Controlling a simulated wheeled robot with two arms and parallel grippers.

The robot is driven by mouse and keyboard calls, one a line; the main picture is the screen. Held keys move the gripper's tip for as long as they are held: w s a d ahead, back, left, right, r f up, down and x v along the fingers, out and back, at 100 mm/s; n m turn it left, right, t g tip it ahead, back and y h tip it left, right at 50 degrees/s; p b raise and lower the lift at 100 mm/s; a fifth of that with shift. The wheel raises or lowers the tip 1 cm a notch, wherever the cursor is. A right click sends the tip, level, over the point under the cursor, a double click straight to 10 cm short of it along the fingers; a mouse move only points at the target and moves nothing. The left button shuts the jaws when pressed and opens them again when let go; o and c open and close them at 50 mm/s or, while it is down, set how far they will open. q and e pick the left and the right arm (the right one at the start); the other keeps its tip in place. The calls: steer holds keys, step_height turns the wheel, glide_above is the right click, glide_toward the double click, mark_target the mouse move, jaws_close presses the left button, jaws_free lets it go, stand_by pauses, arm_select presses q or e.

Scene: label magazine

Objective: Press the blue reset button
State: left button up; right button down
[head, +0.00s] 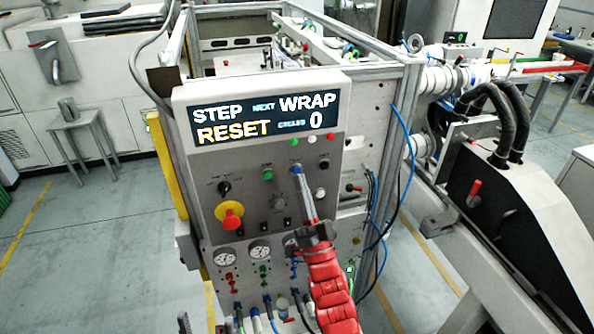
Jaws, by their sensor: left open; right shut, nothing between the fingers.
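The blue reset button (295,167) is on the upper right of the grey control panel (240,172), mostly covered by my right gripper. My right gripper (299,176) is shut and empty, and its fingertips are at the button. I cannot tell whether they touch it or how far it is pressed. The display (262,119) above reads STEP RESET, NEXT WRAP and 0. Only a dark tip of what looks like my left gripper (184,323) shows at the bottom edge, open and away from the panel.
A green button (267,174), a black knob (224,187) and a red-and-yellow emergency stop (231,219) sit left of the blue button. A white button (320,193) is close on its right. Gauges (260,250) and hoses are below. Blue cables hang at the machine's right side.

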steer(key=shift+w+a+b, duration=0.15)
steer(key=shift+w+b, duration=0.25)
steer(key=shift+w+a+b, duration=0.1)
steer(key=shift+w+b, duration=0.2)
steer(key=shift+w, duration=0.05)
stand_by(0.8)
steer(key=shift+s, duration=0.1)
steer(key=shift+s+d, duration=0.2)
steer(key=shift+s, duration=0.5)
